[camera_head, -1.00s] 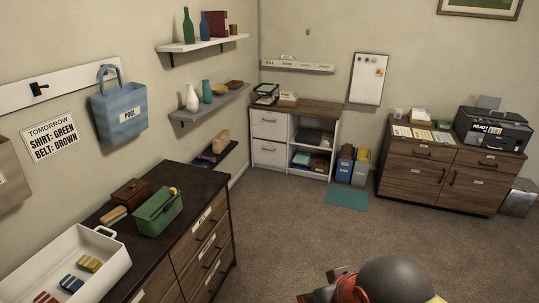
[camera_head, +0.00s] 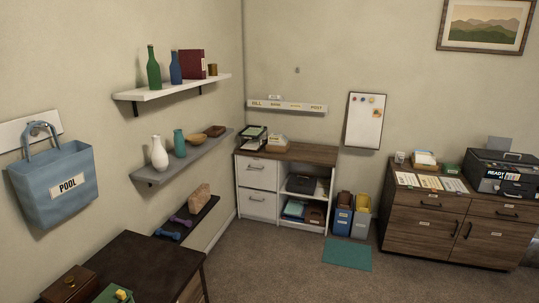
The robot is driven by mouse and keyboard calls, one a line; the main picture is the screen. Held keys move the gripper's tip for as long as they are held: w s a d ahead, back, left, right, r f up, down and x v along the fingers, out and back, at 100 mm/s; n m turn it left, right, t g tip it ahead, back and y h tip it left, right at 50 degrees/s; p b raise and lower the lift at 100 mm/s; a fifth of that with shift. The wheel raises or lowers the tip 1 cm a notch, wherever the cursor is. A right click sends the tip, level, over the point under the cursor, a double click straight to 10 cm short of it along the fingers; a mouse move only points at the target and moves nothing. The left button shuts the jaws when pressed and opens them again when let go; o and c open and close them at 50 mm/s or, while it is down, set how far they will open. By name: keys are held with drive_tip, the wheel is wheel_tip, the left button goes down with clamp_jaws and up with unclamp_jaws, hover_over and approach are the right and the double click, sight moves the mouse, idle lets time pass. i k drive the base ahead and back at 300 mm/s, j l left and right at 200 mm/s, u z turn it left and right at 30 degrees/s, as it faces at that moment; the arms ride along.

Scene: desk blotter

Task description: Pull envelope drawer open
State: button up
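Two candidates for the envelope drawer show, but their small labels are too tiny to read. A white cabinet (camera_head: 280,216) at the back wall has an upper drawer (camera_head: 257,174) and a lower drawer (camera_head: 257,204), both shut, each with a dark handle and a label. A brown wooden cabinet (camera_head: 396,236) at the right has an upper left drawer (camera_head: 427,201) and an upper right drawer (camera_head: 506,211), both shut, with doors below. My gripper is not in view.
A dark-topped dresser (camera_head: 150,262) stands at the lower left. Blue and yellow bins (camera_head: 352,221) stand between the cabinets, with a teal mat (camera_head: 347,253) in front. A printer (camera_head: 505,172) sits on the brown cabinet. The carpet (camera_head: 290,275) ahead is clear.

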sight(263, 195)
drive_tip(key=i+z, duration=0.25)
drive_tip(key=i, duration=1.85)
drive_tip(key=i+u, duration=0.2)
drive_tip(key=i, duration=0.3)
drive_tip(key=i+l+u, duration=0.15)
drive_tip(key=i, duration=0.3)
drive_tip(key=i+l+u, duration=0.2)
drive_tip(key=i, duration=0.3)
drive_tip(key=i+l+u, duration=0.2)
drive_tip(key=i, duration=0.25)
drive_tip(key=i+l+u, duration=0.65)
drive_tip(key=i+l, duration=0.05)
drive_tip(key=l, duration=0.05)
